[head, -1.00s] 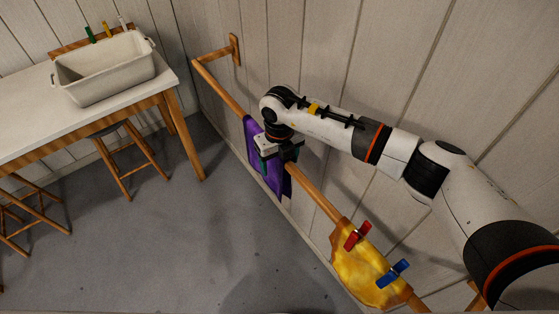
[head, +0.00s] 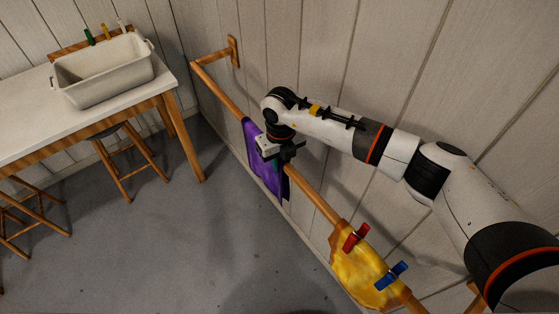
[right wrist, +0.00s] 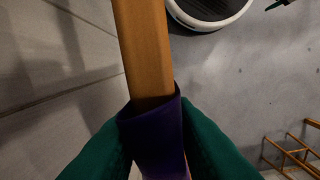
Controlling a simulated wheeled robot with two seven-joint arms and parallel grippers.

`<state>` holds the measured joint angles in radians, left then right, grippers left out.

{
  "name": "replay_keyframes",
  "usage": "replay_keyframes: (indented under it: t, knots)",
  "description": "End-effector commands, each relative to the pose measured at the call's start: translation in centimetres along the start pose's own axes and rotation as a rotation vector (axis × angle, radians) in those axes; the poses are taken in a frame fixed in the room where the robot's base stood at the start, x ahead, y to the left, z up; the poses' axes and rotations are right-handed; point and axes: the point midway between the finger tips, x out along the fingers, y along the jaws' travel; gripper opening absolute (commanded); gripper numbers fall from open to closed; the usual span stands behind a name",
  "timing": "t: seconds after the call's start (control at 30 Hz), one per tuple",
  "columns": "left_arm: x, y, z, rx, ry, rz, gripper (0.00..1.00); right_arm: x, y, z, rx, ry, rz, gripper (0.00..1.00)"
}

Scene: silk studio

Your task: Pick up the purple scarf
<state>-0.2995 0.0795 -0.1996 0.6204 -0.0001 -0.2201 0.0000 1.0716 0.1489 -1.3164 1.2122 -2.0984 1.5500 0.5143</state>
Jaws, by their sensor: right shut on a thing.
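The purple scarf (head: 262,175) hangs folded over the wooden rail (head: 315,196) along the wall in the head view. My right gripper (head: 275,161) is at the rail, shut on the scarf near its top. In the right wrist view, its two green fingers (right wrist: 156,145) stand on either side of the purple cloth (right wrist: 152,130), which wraps around the rail (right wrist: 142,50). The lower part of the scarf is out of sight in that view. My left gripper is not in view.
A yellow cloth (head: 362,272) hangs on the near part of the rail with a red clip (head: 355,238) and a blue clip (head: 391,275). A table (head: 30,130) with a grey tub (head: 105,70) and stools stand at left. The floor between is clear.

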Motion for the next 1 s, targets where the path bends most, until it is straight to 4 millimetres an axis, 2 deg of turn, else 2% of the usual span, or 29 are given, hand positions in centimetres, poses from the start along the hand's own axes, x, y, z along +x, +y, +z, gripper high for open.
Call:
replay_keyframes:
  t: [0.03, 0.17, 0.4, 0.43, 0.47, 0.73, 0.83, 1.0]
  knots:
    - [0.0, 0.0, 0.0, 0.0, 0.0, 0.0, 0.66, 0.1, -1.0, 0.1, -0.012, -0.002, -0.016, 0.1]
    - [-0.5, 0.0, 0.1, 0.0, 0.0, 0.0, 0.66, -0.7, -1.1, 0.1, -0.014, -0.001, -0.019, 0.11]
    - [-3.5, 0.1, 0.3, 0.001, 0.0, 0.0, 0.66, -5.3, -1.1, 0.0, -0.015, 0.003, -0.018, 0.1]
    - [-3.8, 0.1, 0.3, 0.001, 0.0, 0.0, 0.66, -5.9, -1.1, 0.0, -0.015, 0.003, -0.018, 0.09]
    - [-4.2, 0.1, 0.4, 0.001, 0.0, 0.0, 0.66, -6.5, -1.1, 0.1, -0.015, 0.003, -0.018, 0.0]
    - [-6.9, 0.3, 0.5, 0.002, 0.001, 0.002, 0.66, -11.6, -0.6, 0.1, -0.01, 0.0, -0.011, 0.0]
    - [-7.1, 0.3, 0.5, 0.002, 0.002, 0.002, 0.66, -12.1, -0.5, 0.1, -0.008, -0.001, -0.01, 0.0]
    - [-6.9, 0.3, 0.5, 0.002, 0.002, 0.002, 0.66, -11.9, -0.5, 0.1, -0.007, -0.001, -0.009, 0.0]
